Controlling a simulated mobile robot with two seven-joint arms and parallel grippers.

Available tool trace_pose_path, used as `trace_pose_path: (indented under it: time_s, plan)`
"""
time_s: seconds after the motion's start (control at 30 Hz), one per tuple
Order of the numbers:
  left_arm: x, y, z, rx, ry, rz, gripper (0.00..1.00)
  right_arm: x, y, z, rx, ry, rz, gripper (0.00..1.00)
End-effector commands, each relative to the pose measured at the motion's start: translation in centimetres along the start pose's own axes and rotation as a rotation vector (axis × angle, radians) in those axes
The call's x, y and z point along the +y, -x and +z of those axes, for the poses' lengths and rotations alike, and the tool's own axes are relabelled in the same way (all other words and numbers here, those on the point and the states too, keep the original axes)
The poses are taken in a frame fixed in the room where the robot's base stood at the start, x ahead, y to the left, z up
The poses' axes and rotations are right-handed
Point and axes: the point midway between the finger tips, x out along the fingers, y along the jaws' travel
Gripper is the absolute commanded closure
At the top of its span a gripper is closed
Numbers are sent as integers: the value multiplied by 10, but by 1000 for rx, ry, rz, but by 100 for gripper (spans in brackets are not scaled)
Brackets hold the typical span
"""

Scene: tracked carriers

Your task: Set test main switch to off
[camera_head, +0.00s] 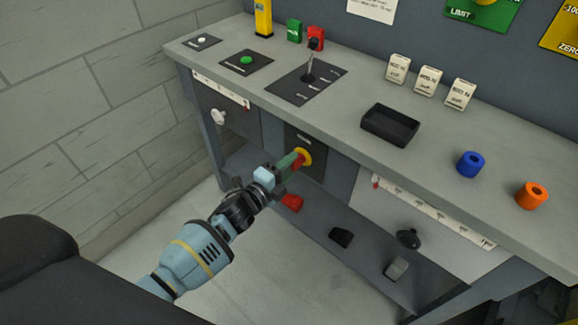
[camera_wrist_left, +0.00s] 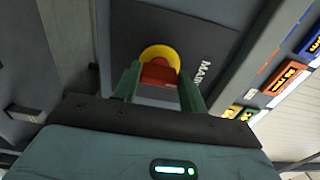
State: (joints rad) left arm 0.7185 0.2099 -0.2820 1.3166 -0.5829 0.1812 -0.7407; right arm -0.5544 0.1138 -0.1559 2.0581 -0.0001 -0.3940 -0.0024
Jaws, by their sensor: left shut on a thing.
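The main switch is a red handle on a yellow round ring (camera_head: 307,155), set on a dark panel on the bench front below the top. My left gripper (camera_head: 293,163) reaches it from the front left, and its green fingers are shut on the red handle. In the left wrist view the red handle (camera_wrist_left: 158,73) sits between the two fingers (camera_wrist_left: 160,88), in front of the yellow ring (camera_wrist_left: 160,53). Lettering reading "MAIN" shows beside it on the panel. The handle's position marks are hidden or too small to read. My right gripper is not in view.
The bench top (camera_head: 350,125) carries a lever on a plate (camera_head: 308,77), a black tray (camera_head: 390,124), a blue cylinder (camera_head: 470,164) and an orange one (camera_head: 531,195). A white knob (camera_head: 218,117) juts from the left front. A lower shelf holds small items, including a red one (camera_head: 292,202).

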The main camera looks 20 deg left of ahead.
Motion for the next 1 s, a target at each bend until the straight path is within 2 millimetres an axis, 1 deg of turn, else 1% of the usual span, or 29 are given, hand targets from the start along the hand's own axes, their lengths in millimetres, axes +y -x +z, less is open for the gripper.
trace_pose_path:
  time_s: [0.03, 0.17, 0.2, 0.47, 0.57, 0.67, 0.9, 1.0]
  plan:
    - [0, 0, 1, -1, -1, 0, 56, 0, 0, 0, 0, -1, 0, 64]
    - [0, 0, 1, -1, -2, 0, 39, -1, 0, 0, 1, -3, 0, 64]
    - [0, 0, 0, -1, -2, 0, 36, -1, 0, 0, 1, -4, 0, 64]
    - [0, 1, 0, 0, -2, 0, 36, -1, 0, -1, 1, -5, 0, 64]
    - [1, 6, 1, -1, -2, 1, 36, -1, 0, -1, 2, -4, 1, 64]
    - [1, 18, 1, 0, -3, 2, 36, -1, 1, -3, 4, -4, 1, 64]
    - [0, 55, 0, 0, -2, 1, 36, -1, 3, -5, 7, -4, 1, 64]
    - [1, 67, 0, -1, -2, 2, 36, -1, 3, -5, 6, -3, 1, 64]
